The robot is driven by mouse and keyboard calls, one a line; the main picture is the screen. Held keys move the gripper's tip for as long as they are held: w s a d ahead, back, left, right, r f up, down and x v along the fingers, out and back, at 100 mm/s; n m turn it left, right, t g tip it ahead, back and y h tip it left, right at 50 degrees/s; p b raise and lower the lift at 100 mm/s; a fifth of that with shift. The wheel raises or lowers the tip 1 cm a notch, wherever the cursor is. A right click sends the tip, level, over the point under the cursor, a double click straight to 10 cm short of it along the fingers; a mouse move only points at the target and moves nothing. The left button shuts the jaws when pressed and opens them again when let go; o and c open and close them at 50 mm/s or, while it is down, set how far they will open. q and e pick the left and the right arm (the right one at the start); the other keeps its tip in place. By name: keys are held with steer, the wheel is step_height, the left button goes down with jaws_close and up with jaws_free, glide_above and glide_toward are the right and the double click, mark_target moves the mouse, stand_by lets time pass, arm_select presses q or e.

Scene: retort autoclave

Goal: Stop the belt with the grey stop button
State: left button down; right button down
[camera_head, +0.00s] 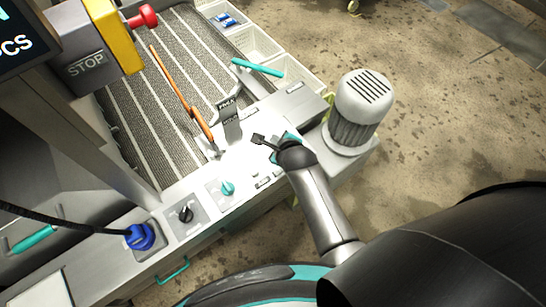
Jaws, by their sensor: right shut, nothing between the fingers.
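The ribbed grey belt (140,120) runs up the picture at the upper left, with white lines along it. A grey box marked STOP (86,66) is fixed beside a yellow box (110,35) with a red mushroom button (143,17). I cannot make out a separate grey stop button for certain. Small grey pieces (264,182) sit on the pale control panel just below my right gripper. My right gripper (261,140) is shut and empty over the panel's right part; I cannot tell if it touches. My left gripper is not in view.
The panel carries a teal knob (228,188), a black knob (185,214) and a blue plug (139,237). A white motor (358,108) stands right; white crates (256,46) stand behind.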

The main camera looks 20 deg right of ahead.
step_height(320, 180, down, 7)
steer(key=b, duration=0.6)
steer(key=shift+f+b, duration=0.1)
steer(key=shift+b, duration=0.3)
steer(key=shift+f+b, duration=0.4)
steer(key=shift+f, duration=0.2)
steer(key=shift+f, duration=0.1)
stand_by(0.9)
steer(key=shift+f, duration=0.3)
steer(key=shift+f+b, duration=0.5)
steer(key=shift+f, duration=0.05)
stand_by(0.6)
steer(key=shift+r, duration=0.1)
steer(key=shift+r+p, duration=0.85)
steer(key=shift+p, duration=0.25)
steer(key=shift+r, duration=0.1)
